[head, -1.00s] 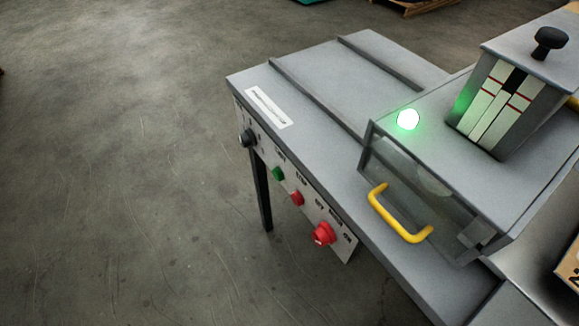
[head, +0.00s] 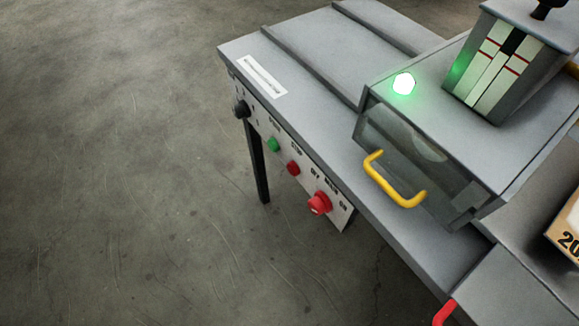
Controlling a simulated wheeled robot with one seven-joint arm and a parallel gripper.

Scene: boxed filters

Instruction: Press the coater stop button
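The coater (head: 300,88) is a grey bench-like machine with a control panel (head: 262,131) on its front edge. The stop button (head: 293,168) is a small red button under a "STOP" label. A green button (head: 273,144) sits to its left. A larger red rotary switch (head: 319,203) sits to its right, by labels that seem to read "OFF" and "ON". A black knob (head: 241,109) is at the panel's left end. A green lamp (head: 404,83) glows on the coater's top. My gripper is not in view.
A yellow handle (head: 394,180) sticks out from the clear-fronted hood. A cardboard box (head: 566,228) is at the right edge. A red piece (head: 444,313) shows at the bottom edge. The floor (head: 120,190) in front of the panel is clear.

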